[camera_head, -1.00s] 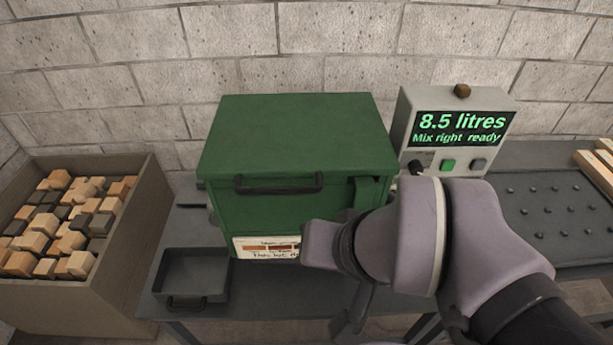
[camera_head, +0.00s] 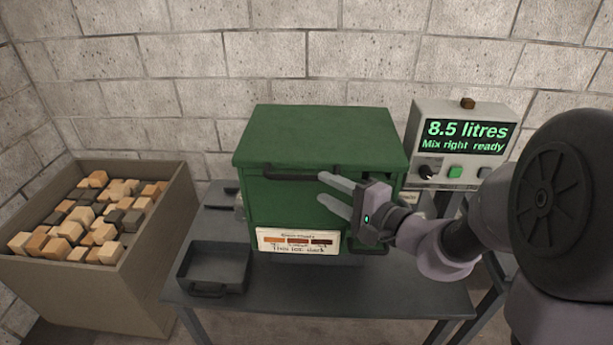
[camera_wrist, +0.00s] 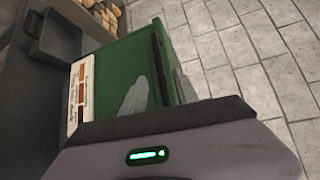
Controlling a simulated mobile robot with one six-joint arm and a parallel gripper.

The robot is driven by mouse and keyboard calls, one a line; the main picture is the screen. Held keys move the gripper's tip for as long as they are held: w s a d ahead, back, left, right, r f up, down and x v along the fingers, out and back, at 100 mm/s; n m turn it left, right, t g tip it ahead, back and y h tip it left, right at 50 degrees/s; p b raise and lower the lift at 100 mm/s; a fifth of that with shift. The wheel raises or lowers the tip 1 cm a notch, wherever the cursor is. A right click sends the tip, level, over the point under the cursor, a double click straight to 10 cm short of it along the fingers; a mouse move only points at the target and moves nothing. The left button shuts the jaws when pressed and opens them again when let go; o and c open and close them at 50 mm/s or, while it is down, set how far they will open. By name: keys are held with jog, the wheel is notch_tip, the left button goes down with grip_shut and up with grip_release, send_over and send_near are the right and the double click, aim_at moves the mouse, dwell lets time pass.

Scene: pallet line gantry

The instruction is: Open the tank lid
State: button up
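The green tank (camera_head: 275,210) stands on a dark table, and its green lid (camera_head: 320,135) is down. A dark bar handle (camera_head: 290,174) runs along the lid's front edge. My gripper (camera_head: 321,189) is at the tank's front, its two pale fingers apart and pointing left. The upper finger lies close to the handle's right part; I cannot tell whether it touches. Nothing shows between the fingers. In the wrist view the tank (camera_wrist: 110,65) appears turned on its side, with the dark handle (camera_wrist: 160,68) beside a pale finger.
A label card (camera_head: 297,242) is on the tank's lower front. A shallow dark tray (camera_head: 213,284) sits at the table's left front. A bin (camera_head: 95,288) of wooden blocks stands left. A control box (camera_head: 425,115) reading "8.5 litres, Mix right ready" is right of the tank.

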aim_at(308, 179)
jog(key=x, duration=0.7)
jog(key=shift+w+a+b, duration=0.15)
jog(key=shift+a+b, duration=0.15)
jog(key=shift+a, duration=0.05)
grip_shut()
dwell(0.9)
